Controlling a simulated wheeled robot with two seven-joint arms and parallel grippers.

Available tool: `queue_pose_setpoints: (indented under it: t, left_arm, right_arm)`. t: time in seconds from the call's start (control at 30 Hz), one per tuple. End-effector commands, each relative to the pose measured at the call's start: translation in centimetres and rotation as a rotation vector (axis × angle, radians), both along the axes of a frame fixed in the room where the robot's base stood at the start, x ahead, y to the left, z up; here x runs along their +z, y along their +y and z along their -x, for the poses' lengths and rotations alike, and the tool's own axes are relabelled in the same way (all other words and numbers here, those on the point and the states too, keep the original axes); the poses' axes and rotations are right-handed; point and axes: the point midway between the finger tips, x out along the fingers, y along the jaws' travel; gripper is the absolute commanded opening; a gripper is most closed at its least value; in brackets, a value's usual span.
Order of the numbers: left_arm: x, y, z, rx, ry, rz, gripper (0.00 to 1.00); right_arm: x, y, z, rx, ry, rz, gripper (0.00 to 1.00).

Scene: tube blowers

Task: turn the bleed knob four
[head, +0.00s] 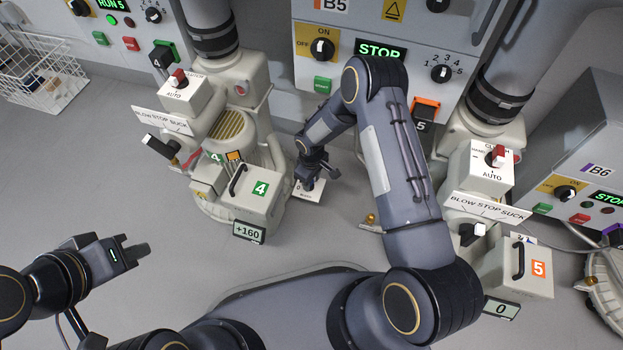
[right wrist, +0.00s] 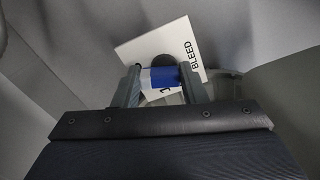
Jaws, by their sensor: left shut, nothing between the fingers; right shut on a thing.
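The blower marked 4 (head: 225,125) stands left of centre in the head view, with a green "4" label and a display reading +160. Beside it on the right is a small white plate (head: 309,194), lettered BLEED in the right wrist view (right wrist: 187,35). My right gripper (head: 316,180) points down over this plate. In the right wrist view its fingers (right wrist: 160,85) are shut on the bleed knob (right wrist: 160,76), which shows a blue band with a dark part behind it. The head view hides most of the knob. My left gripper (head: 142,248) is shut and empty over the floor at lower left.
The blower marked 5 (head: 525,262), its display reading 0, stands to the right of my right arm. Control box B5 (head: 340,75) is behind, and box B6 (head: 575,150) at the right. A wire basket (head: 45,75) is at upper left. The left floor is clear.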

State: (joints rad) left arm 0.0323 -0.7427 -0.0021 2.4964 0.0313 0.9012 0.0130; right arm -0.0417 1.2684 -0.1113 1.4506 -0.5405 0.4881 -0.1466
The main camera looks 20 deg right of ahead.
Motion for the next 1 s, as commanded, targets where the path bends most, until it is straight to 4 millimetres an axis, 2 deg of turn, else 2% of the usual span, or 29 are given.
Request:
queue_pose_setpoints:
  t: [0.23, 0.27, 0.4, 0.73, 1.0]
  left_arm:
    - [0.0, 0.0, 0.0, 0.0, 0.0, 0.0, 0.0]
    - [0.0, 0.0, 0.0, 0.0, 0.0, 0.0, 0.0]
    - [0.0, 0.0, 0.0, 0.0, 0.0, 0.0, 0.0]
    - [0.3, 0.0, 0.0, 0.0, 0.0, 0.0, 0.0]
    - [2.4, 0.0, 0.0, 0.0, 0.0, 0.0, 0.0]
  right_arm:
    - [0.0, -0.1, 0.0, 0.001, -0.001, 0.002, 0.15]
    - [0.0, -0.1, 0.0, 0.001, -0.001, 0.002, 0.42]
    - [0.0, -0.1, 0.0, 0.001, -0.001, 0.001, 0.6]
    - [0.5, 0.0, 0.0, 0.002, -0.001, 0.0, 0.6]
    - [5.0, 0.0, -0.1, 0.001, -0.002, 0.0, 0.6]
